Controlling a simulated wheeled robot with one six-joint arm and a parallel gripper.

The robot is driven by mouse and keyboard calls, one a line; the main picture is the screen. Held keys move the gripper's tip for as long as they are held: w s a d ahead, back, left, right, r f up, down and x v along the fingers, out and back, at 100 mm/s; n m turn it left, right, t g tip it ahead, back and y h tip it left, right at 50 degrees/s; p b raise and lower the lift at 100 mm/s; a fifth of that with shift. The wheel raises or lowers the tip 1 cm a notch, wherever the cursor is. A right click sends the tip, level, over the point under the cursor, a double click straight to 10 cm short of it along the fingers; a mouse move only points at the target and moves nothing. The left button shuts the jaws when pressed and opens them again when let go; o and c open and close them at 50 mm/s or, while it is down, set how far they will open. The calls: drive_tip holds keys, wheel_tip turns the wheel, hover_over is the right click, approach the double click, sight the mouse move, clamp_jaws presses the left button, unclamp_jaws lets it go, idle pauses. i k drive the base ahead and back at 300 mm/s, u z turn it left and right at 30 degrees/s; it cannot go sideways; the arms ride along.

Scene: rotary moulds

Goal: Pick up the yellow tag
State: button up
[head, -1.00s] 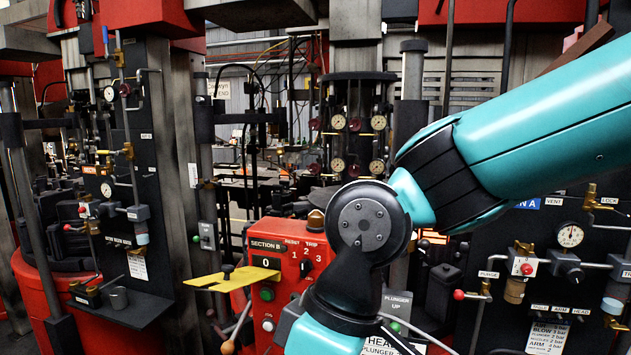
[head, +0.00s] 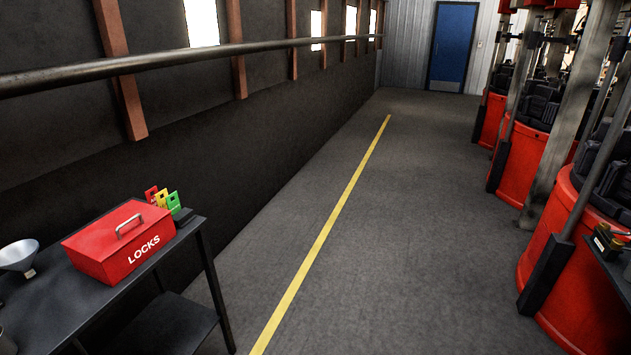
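The yellow tag (head: 162,197) stands upright in a small dark holder (head: 184,217) at the back right corner of a dark table (head: 70,317). It is between a red tag (head: 151,193) and a green tag (head: 173,202). Its lower part is hidden behind the red LOCKS box (head: 118,243). My gripper and arm are not in this view.
A funnel (head: 19,257) is at the table's left. A wall rail (head: 180,58) runs behind the table. Right of it the grey floor with a yellow line (head: 325,232) is clear up to red machines (head: 560,235). A blue door (head: 453,46) is at the far end.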

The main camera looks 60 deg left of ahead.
sight(160, 202)
drive_tip(key=u, duration=2.05)
drive_tip(key=i, duration=5.85)
drive_tip(key=u, duration=1.15)
